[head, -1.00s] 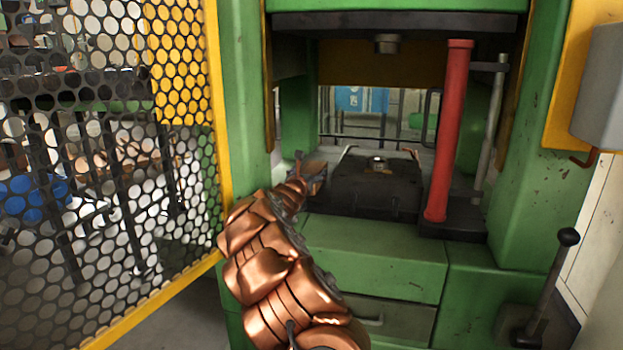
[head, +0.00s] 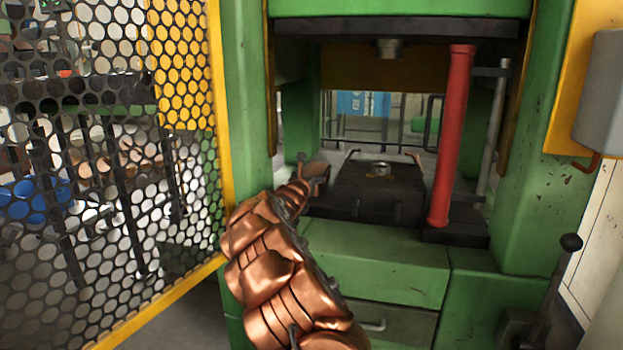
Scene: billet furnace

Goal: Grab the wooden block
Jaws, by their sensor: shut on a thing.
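My gripper (head: 309,178) is at the far end of my copper-coloured arm, at the left side of the press opening. It is small in the head view and partly hidden by my own arm. It is shut on a brownish piece (head: 316,168), which looks like the wooden block. The block's full shape and the fingers' exact hold on it are hard to make out. The gripper is just left of the dark die block (head: 375,190), which has a small round metal part (head: 380,170) on top.
A red upright post (head: 452,135) stands right of the die, with a thinner grey rod (head: 490,130) beside it. The press ram (head: 390,48) hangs above. A yellow-edged mesh guard (head: 120,150) stands left. A black-knobbed lever (head: 571,243) is at the lower right.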

